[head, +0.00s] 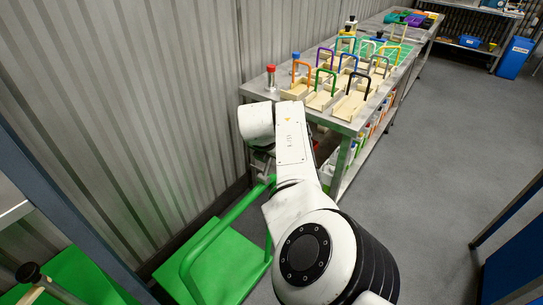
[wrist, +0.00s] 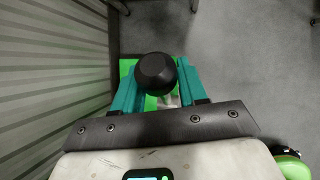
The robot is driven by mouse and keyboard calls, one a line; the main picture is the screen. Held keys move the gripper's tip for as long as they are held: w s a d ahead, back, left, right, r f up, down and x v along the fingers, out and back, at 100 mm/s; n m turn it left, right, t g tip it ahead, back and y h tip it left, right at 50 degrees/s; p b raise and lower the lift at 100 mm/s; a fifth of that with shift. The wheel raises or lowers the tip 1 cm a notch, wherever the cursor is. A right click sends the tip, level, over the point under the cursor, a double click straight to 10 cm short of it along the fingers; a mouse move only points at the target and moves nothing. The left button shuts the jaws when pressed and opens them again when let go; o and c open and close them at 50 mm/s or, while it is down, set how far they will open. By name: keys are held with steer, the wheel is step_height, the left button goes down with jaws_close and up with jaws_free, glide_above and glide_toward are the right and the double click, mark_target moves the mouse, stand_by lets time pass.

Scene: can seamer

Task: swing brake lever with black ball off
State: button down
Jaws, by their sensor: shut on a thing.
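The black ball (wrist: 155,73) of the lever shows in the wrist view between the two teal fingers of my gripper (wrist: 156,85). The fingers are shut on it, one on each side. A short grey piece, perhaps the lever's rod, shows beneath the ball, with bright green behind it. Most of the lever is hidden. In the head view my forearm covers most of the gripper and the ball it holds. A second black knob (head: 28,272) on a pale rod shows at the lower left of the head view, over green, away from my gripper.
A green platform with a tubular handle (head: 205,245) stands below my arm. A ribbed grey wall (head: 130,110) runs close on the left. A metal bench (head: 258,90) with coloured hoop handles and bottles lies beyond my arm. The grey floor (head: 440,150) to the right is clear.

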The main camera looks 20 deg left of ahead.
stand_by(0.4)
steer(key=c, duration=0.7)
jaws_free()
steer(key=shift+f, duration=0.1)
steer(key=p+v, duration=0.3)
steer(key=p, duration=0.3)
steer(key=shift+r, duration=0.25)
steer(key=p+v, duration=0.2)
steer(key=v, duration=0.5)
steer(key=shift+s+d+r, duration=0.1)
